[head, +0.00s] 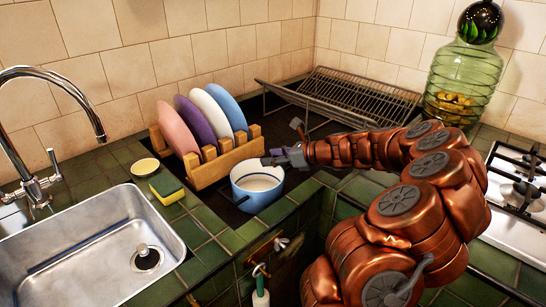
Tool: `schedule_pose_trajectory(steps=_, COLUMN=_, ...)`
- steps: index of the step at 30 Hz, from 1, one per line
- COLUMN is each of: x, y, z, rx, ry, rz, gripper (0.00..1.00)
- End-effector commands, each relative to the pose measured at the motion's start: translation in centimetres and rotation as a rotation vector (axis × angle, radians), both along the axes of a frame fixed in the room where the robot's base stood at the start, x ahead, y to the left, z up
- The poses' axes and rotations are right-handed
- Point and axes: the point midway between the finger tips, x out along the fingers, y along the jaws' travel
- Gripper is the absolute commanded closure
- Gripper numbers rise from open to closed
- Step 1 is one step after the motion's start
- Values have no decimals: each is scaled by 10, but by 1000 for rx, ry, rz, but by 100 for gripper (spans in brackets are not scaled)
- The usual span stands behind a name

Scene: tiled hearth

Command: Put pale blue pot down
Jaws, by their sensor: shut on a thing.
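The pale blue pot (257,196) has a white inside and stands upright near the front edge of the green tiled counter, in front of the wooden plate rack (208,170). I cannot tell whether its base touches the surface below it. My gripper (272,160) reaches in from the right and is shut on the pot's upper rim at the back. My arm hides a little of the counter behind the pot.
The plate rack holds several coloured plates. A sponge (167,189) and a small dish (145,167) lie by the steel sink (95,245). A wire rack (350,100), a green glass jar (461,85) and a hob (518,195) stand behind and right.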

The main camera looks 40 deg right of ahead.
Motion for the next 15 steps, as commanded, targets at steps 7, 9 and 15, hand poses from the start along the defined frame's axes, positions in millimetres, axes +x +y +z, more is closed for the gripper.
schedule_pose_trajectory(steps=7, x=0, y=0, z=-1, rx=0, ry=0, rz=0, gripper=26)
schedule_pose_trajectory(steps=9, x=0, y=0, z=-1, rx=1, ry=0, rz=0, gripper=23)
schedule_pose_trajectory(steps=15, x=0, y=0, z=-1, rx=1, ry=1, rz=1, gripper=23)
